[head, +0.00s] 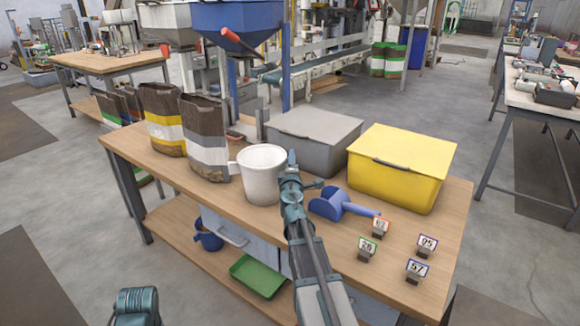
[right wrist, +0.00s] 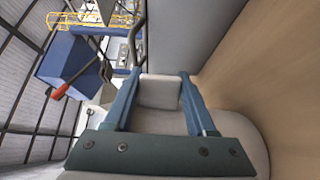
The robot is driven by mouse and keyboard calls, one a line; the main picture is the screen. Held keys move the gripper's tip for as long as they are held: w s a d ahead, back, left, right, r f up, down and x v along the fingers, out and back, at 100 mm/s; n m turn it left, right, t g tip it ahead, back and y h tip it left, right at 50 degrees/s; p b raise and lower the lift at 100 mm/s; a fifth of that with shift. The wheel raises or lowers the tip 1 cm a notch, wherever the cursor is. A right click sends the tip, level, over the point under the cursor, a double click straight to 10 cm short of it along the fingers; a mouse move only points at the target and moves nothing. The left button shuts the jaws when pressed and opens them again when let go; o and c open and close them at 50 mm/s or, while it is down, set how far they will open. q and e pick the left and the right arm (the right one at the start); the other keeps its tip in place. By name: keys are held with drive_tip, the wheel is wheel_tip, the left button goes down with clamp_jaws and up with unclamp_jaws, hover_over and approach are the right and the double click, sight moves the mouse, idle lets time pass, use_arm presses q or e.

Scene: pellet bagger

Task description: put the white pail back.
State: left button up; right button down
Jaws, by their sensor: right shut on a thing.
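The white pail (head: 262,176) is upright at the middle of the wooden bench, with its open mouth up and its handle on the left side. My right gripper (head: 291,160) is at the pail's right rim and is shut on the pail. In the right wrist view the two fingers (right wrist: 160,90) have a pale part of the pail (right wrist: 160,122) between them. I cannot tell whether the pail's base touches the bench. Of my left arm only a teal part shows at the bottom left of the head view; its fingers are out of view.
A blue hopper (head: 235,22) stands behind.

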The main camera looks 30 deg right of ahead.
drive_tip(key=shift+f, duration=0.1)
drive_tip(key=shift+c, duration=1.1)
unclamp_jaws()
drive_tip(key=shift+r, duration=0.25)
drive_tip(key=v, duration=1.2)
drive_tip(key=shift+f, duration=0.1)
